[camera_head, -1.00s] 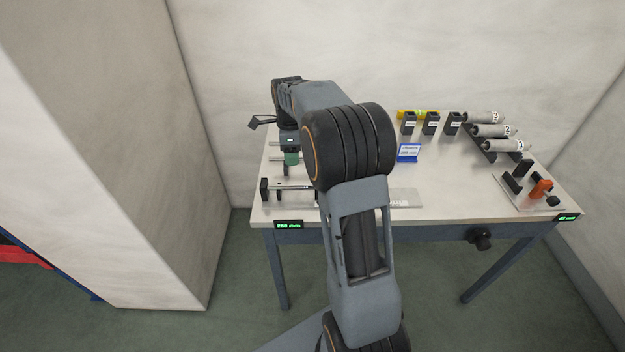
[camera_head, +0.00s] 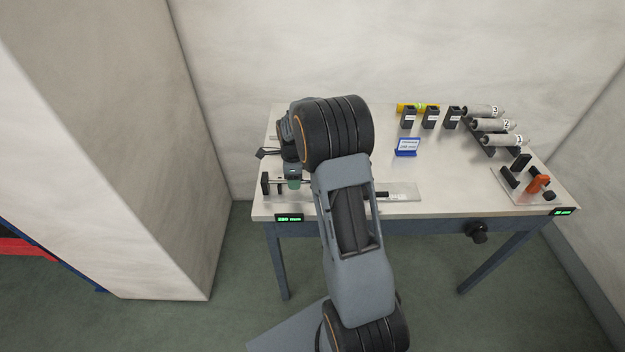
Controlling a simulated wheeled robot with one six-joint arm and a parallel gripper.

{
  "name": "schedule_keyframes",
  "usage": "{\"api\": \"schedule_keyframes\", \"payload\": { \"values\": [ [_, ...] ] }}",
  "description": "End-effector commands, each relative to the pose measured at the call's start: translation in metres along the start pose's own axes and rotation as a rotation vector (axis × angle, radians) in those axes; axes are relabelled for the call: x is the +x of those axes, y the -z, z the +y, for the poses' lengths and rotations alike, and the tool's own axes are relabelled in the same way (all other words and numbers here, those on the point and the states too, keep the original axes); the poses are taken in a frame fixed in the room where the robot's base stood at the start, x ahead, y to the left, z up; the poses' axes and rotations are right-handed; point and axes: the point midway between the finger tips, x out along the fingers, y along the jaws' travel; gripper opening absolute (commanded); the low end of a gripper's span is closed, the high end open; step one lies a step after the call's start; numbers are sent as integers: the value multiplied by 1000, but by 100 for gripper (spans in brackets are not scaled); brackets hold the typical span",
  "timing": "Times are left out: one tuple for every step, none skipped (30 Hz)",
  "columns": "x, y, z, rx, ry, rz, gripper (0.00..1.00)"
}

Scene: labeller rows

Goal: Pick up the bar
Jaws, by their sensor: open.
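A thin metal bar (camera_head: 279,183) lies level at the front left of the table, by a small black upright block (camera_head: 265,183). My arm hides much of its right part. My gripper (camera_head: 293,183) is low over this front left area, close to the bar, with a green part at its lower end. Its fingers are mostly hidden by my own wrist; it is open. I cannot tell whether it touches the bar.
The table (camera_head: 450,200) carries a blue sign (camera_head: 407,147), several black labelled holders (camera_head: 431,118), numbered grey cylinders (camera_head: 493,125) and an orange-handled clamp (camera_head: 538,183). A tall pale wall block (camera_head: 150,150) stands left. The table's middle right is clear.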

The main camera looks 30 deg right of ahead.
Motion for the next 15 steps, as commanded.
{"api": "schedule_keyframes", "payload": {
  "values": [
    [3,0,0,0,-1,0,50],
    [4,0,0,0,-1,0,50],
    [5,0,0,0,-1,0,50],
    [6,0,0,0,0,0,50],
    [6,0,0,0,0,0,50],
    [6,0,0,0,0,0,50],
    [6,0,0,0,0,0,50],
    [6,0,0,0,0,0,50],
    [6,0,0,0,0,0,50],
    [6,0,0,0,0,0,49],
    [6,0,0,0,0,0,46],
    [6,0,0,-1,0,0,43],
    [6,0,0,-1,0,0,40],
    [5,0,0,-1,0,0,37],
    [5,0,0,-1,0,0,33]
  ]
}}
